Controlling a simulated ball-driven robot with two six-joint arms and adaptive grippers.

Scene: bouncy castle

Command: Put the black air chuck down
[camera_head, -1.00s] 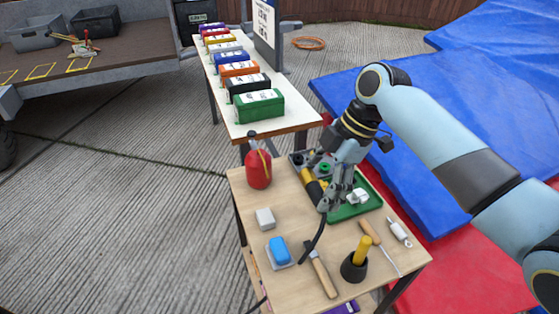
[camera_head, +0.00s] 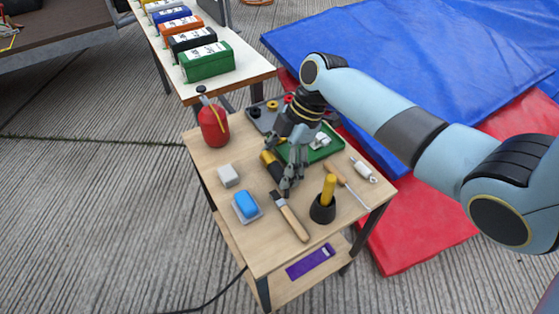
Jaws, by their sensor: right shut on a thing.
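My right gripper (camera_head: 288,188) reaches down over the middle of the small wooden table (camera_head: 205,165), fingers pointing down and closed. It is shut on the black air chuck, which the dark fingers mostly hide, so its outline is hard to make out. The fingertips are close to the table top, just above the wooden-handled tool (camera_head: 292,219); I cannot tell whether the chuck touches the table. A black hose (camera_head: 222,291) runs on the floor at the lower left and up to the table's front edge. My left gripper is not in view.
Around it are a yellow-and-black tool (camera_head: 268,160), a green tray (camera_head: 325,153), a black cup with a yellow handle (camera_head: 323,208), a blue block (camera_head: 245,204), a grey block (camera_head: 228,176) and a red bottle (camera_head: 213,125). The table's front-left corner is clear.

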